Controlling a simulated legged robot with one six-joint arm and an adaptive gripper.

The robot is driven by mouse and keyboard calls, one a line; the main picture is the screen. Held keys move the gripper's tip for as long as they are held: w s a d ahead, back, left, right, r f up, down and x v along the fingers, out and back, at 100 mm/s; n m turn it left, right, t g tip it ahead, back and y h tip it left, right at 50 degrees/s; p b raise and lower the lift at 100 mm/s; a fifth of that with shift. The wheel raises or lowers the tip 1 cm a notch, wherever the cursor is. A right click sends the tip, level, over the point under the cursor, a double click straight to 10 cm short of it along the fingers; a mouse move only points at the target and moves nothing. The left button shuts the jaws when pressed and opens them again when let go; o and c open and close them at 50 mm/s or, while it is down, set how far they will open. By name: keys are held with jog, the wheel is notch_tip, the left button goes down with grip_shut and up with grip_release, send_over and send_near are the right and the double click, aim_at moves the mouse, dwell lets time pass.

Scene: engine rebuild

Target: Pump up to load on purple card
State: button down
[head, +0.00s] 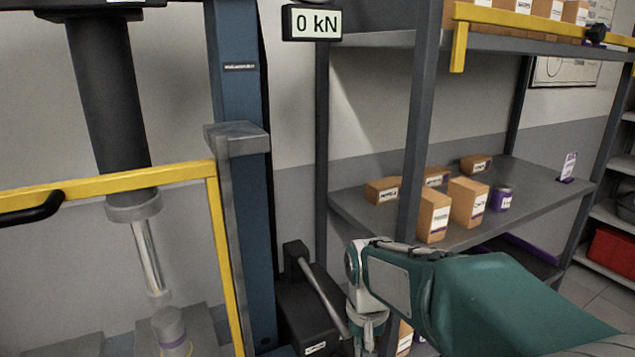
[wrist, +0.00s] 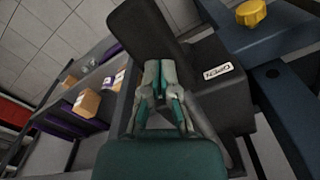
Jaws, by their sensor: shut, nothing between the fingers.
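The pump (head: 312,310) is a dark box with a white label, standing on the floor beside the blue press column. Its lever (head: 322,295) slants down to the right from a dark block at the top. The pump (wrist: 212,62) also shows in the wrist view. My gripper (head: 366,335) is shut and empty, close to the lever's lower end; I cannot tell whether they touch. The load display (head: 312,23) reads 0 kN.
The press ram (head: 148,255) hangs above a grey cylinder (head: 170,330) behind a yellow guard frame (head: 110,182). A grey shelf (head: 535,180) with several boxes stands behind my arm. A yellow knob (wrist: 251,13) shows at the wrist view's top right.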

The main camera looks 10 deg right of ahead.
jog(key=shift+f, duration=0.6)
notch_tip(320, 180, up, 17)
dwell(0.3)
jog(key=shift+f, duration=1.45)
jog(key=shift+f, duration=7.05)
notch_tip(320, 180, up, 17)
